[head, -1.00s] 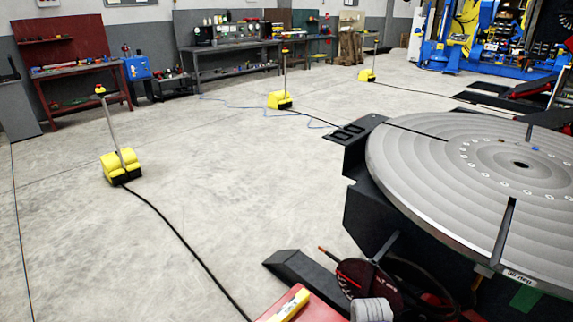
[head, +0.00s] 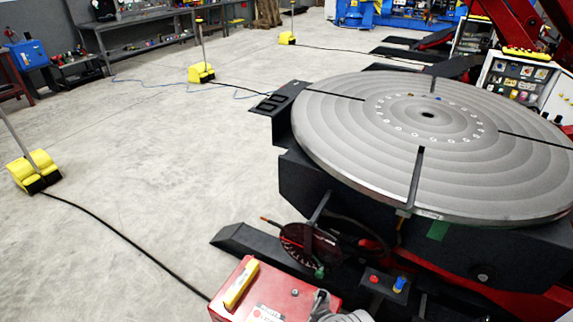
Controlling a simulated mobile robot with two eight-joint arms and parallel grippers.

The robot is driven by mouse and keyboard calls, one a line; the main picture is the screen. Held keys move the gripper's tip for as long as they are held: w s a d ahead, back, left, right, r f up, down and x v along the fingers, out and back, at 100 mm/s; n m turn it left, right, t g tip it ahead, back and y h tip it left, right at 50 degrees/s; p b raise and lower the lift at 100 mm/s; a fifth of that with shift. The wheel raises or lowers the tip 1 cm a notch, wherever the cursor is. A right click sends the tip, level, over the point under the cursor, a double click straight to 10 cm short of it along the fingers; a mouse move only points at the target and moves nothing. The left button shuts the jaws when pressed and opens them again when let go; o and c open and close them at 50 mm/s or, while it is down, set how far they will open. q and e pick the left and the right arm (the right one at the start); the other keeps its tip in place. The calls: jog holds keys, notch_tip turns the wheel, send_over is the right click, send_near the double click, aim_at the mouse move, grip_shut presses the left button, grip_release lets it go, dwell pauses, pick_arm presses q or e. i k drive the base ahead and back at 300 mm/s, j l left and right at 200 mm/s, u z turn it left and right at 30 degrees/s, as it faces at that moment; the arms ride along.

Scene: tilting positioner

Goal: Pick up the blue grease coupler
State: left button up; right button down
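Neither of my grippers is in view.
A red box (head: 222,301) with a yellow item on top is at the bottom, beside a grey ribbed thing (head: 345,317). Yellow pedal units (head: 35,172) with cables stand on the floor. A shelved panel (head: 520,80) stands right.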

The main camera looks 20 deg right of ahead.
aim_at(400, 282)
jog(key=z, duration=1.9)
